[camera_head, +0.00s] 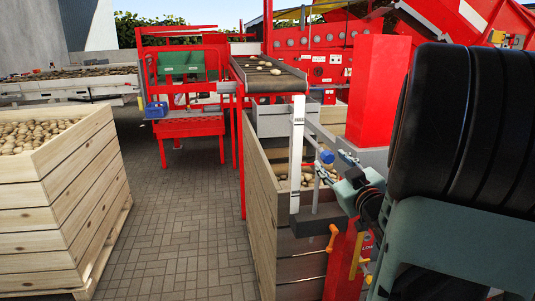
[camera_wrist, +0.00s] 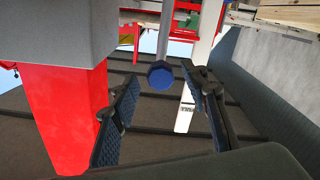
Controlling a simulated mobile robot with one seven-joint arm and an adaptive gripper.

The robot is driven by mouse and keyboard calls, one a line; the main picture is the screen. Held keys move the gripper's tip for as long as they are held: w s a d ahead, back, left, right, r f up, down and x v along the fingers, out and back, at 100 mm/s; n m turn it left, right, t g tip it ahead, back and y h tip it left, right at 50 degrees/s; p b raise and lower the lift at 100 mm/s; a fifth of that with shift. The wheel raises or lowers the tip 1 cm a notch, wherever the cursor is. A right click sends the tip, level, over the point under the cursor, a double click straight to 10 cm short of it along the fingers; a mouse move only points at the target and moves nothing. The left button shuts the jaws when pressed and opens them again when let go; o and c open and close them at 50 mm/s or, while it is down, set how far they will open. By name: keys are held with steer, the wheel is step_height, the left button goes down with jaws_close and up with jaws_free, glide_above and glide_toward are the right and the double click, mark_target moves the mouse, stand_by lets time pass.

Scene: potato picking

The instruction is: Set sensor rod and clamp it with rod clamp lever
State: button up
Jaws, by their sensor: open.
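A thin grey rod with a blue knob (camera_head: 326,156) on its end, which looks like the sensor rod, stands beside a white marked post (camera_head: 297,150) in the head view. In the wrist view, the blue knob (camera_wrist: 161,75) appears between and just beyond my fingertips, with the rod (camera_wrist: 164,35) running away from it. My gripper (camera_head: 321,173) is open and empty beside the rod; its fingers (camera_wrist: 160,72) are spread in the wrist view. An orange lever (camera_head: 332,238), possibly the clamp lever, sits lower near the dark block (camera_head: 315,222). Contact between fingers and rod is not visible.
A wooden crate (camera_head: 262,190) with potatoes stands beneath the conveyor (camera_head: 268,82). A red column (camera_head: 376,90) rises close to my arm. Another orange lever (camera_head: 357,255) is near the LOW label. Another potato crate (camera_head: 60,205) is at left, with clear paving between.

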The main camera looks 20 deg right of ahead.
mark_target(330, 160)
steer(key=shift+x, duration=1.7)
jaws_close()
